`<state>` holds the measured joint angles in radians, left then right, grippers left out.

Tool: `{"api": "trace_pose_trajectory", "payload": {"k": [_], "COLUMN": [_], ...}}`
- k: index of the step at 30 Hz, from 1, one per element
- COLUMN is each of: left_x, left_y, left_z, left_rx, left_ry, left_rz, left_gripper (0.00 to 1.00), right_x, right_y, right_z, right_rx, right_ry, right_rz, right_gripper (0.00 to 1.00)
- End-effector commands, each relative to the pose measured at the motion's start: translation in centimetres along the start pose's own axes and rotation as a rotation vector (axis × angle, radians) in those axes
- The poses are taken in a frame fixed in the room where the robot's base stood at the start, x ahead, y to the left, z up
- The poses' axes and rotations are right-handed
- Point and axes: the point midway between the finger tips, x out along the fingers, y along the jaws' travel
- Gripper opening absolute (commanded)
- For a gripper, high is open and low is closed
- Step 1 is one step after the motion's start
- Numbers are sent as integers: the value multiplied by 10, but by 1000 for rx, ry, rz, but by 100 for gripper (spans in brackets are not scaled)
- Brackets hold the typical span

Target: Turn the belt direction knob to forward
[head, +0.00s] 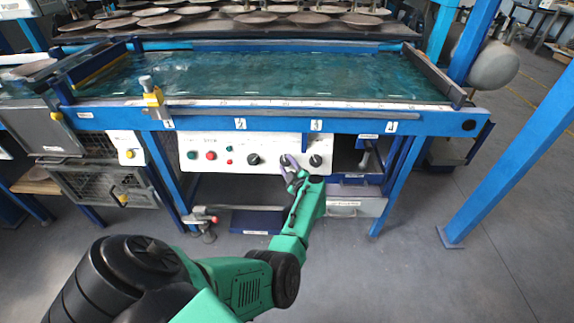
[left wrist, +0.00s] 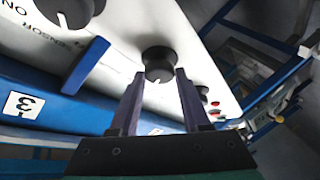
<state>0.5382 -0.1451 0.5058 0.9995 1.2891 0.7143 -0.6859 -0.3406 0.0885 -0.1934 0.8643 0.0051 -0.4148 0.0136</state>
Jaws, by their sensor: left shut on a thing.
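A white control panel (head: 270,145) under the dryer's front rail carries several buttons and three black knobs. The left knob (head: 253,159) and the right knob (head: 316,160) are free. My left gripper (head: 289,164) is at the middle knob, which it mostly hides in the head view. In the left wrist view the middle knob (left wrist: 158,62) sits between the two fingertips of my left gripper (left wrist: 158,78), shut on it. Its white pointer mark faces down in that view. Its label is not readable, so I cannot tell which knob controls belt direction. My right gripper is not in view.
Green and red buttons (head: 210,155) are left of the knobs. The blue rail (head: 350,122) with numbered tags runs above the panel. A yellow-topped clamp (head: 153,98) stands on the rail at left. A blue post (head: 530,150) is at right. Floor (head: 420,270) is clear in front.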

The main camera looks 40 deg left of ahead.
Motion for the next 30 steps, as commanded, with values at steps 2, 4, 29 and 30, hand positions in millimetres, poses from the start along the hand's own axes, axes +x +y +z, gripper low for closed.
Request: {"api": "trace_pose_trajectory", "payload": {"k": [2,4,29,30], "left_x": [-1,0,0,0], "left_y": [2,2,1,1], "left_z": [1,1,0,0], "left_rx": [-18,-28,-37,-37], "left_ry": [-2,-2,2,2], "left_rz": [-7,-13,-21,-21], "left_gripper": [0,0,76,76], "right_x": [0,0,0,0], "right_y": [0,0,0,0], "right_z": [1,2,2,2], "right_rx": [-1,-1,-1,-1], "right_ry": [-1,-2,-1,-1], "right_rz": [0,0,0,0], "right_gripper": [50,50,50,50]}}
